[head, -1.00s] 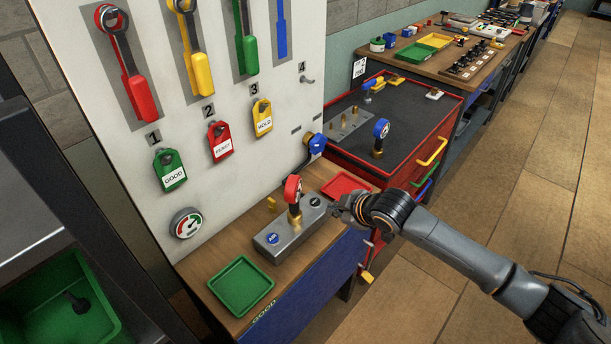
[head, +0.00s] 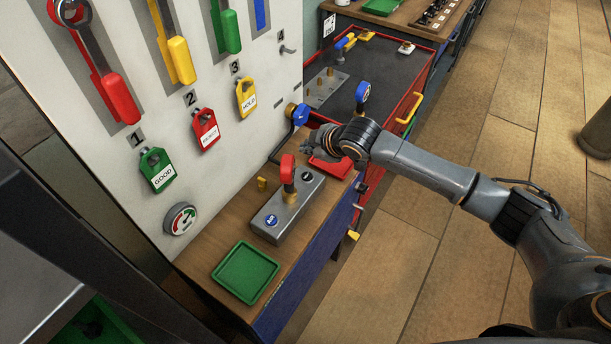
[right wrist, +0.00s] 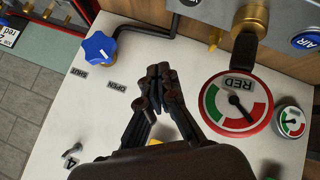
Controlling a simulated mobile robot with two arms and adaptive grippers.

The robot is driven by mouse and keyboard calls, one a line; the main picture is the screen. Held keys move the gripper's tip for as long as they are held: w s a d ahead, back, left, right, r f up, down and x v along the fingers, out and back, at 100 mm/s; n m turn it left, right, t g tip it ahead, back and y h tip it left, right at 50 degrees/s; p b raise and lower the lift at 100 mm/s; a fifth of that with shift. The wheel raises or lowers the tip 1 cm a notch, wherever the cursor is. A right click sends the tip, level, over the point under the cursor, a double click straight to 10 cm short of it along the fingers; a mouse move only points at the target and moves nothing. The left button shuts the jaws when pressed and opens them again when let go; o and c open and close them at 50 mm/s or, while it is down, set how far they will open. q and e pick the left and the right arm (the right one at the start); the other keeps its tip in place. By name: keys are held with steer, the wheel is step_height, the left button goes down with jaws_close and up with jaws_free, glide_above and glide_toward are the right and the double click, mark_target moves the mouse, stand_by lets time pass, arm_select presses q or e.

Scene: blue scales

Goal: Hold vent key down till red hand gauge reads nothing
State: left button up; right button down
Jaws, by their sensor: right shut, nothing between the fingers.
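A grey metal block (head: 290,207) on the bench carries a blue AIR key (head: 271,221) and a dark key (head: 307,177) whose label I cannot read. The red gauge (head: 288,170) stands on it on a brass stem, edge-on in the head view. In the right wrist view the gauge, marked RED (right wrist: 238,105), shows a dark slanted hand; the exact reading is unclear. My right gripper (head: 309,145) is shut and empty, above the bench beyond the block, close to the blue knob (head: 299,115). Its fingertips (right wrist: 164,78) touch nothing visible. My left gripper is out of view.
The white board holds a small gauge (head: 180,219) and green, red and yellow tags. A green tray (head: 246,272) lies in front of the block and a red tray (head: 333,166) beyond it. A blue gauge (head: 362,95) stands on the red cabinet.

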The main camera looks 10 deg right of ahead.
steer(key=b, duration=0.7)
glide_above(309, 177)
step_height(309, 177, down, 6)
steer(key=shift+s+f, duration=0.1)
steer(key=shift+f, duration=0.95)
steer(key=shift+f, duration=0.2)
steer(key=shift+f, duration=0.25)
steer(key=shift+f, duration=0.45)
stand_by(2.0)
steer(key=shift+r, duration=0.1)
steer(key=shift+r+p, duration=0.75)
steer(key=shift+p, duration=0.2)
steer(key=shift+r, duration=0.15)
